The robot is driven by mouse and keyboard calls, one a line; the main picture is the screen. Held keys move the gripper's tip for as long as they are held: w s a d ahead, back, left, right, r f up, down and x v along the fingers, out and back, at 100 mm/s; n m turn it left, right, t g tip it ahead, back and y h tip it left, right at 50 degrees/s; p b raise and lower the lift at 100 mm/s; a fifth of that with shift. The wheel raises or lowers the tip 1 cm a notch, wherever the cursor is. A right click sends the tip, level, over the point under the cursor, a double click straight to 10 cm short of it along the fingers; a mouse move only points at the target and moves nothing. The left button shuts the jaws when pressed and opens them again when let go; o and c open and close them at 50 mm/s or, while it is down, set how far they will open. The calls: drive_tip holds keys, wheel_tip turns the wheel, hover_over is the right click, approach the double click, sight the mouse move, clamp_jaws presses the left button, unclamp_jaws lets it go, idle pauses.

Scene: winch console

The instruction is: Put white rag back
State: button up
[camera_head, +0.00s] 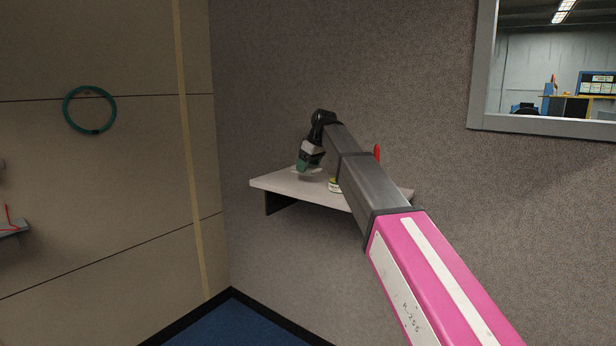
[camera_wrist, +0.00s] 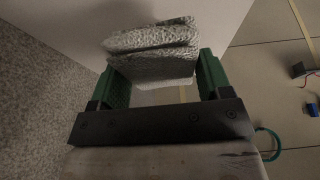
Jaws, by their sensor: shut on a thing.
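The white rag (camera_wrist: 152,42) is a folded, rough-textured pale cloth. In the wrist view it sits between the two green fingers of my gripper (camera_wrist: 160,68), which is shut on it. In the head view my gripper (camera_head: 305,164) points down over the left end of the pale wall shelf (camera_head: 283,184). Only a small pale bit at the fingertips there may be the rag; the fingers hide the rest. I cannot tell whether the rag touches the shelf top.
A red object (camera_head: 377,152) shows behind the arm. A green ring (camera_head: 90,110) hangs on the left wall. A window (camera_head: 550,70) is at upper right.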

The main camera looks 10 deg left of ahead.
sight(308, 183)
drive_tip(key=shift+f, duration=1.95)
drive_tip(key=shift+f, duration=0.1)
drive_tip(key=o, duration=0.8)
drive_tip(key=v, duration=1.2)
drive_tip(key=shift+s, duration=0.1)
